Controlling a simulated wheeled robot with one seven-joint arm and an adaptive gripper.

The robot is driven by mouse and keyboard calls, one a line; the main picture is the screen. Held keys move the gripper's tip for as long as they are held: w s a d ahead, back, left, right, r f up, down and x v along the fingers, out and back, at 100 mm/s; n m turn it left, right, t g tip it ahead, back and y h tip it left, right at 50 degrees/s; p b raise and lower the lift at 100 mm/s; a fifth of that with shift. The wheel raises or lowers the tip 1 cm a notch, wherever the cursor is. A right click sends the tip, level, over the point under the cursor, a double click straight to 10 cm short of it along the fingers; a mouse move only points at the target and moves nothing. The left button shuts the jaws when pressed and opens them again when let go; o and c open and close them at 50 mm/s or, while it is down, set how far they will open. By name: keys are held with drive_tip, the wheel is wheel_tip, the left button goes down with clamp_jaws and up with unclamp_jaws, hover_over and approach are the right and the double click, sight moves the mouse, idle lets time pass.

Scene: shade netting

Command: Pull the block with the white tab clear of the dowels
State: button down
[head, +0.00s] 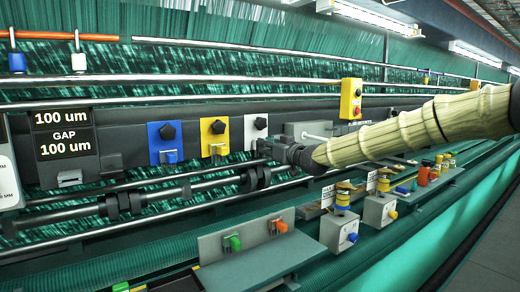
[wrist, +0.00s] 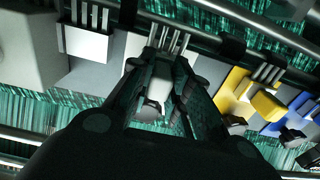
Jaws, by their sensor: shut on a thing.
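The block with the white tab (wrist: 160,76) is between the two fingers of my gripper (wrist: 165,66) in the wrist view, and the fingers are shut on it. Bare metal dowels (wrist: 174,40) show just beyond the block. I cannot tell whether the block still sits on them. In the head view my gripper (head: 268,149) is at the white plate (head: 256,128), and it hides the block there. The white plate carries a dark knob.
To the left in the head view are a yellow plate (head: 213,127) and a blue plate (head: 156,140), each with a knob and block. Polished rails (head: 180,178) run below them. A yellow control box (head: 351,99) is to the right, near my arm.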

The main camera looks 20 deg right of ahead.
drive_tip(key=shift+s+d, duration=0.15)
drive_tip(key=shift+s, duration=0.15)
drive_tip(key=shift+b+v, duration=0.6)
drive_tip(key=shift+v, duration=0.8)
drive_tip(key=shift+s, duration=0.2)
drive_tip(key=shift+b+v, duration=0.55)
drive_tip(key=shift+v, duration=1.3)
drive_tip(key=shift+r, duration=0.1)
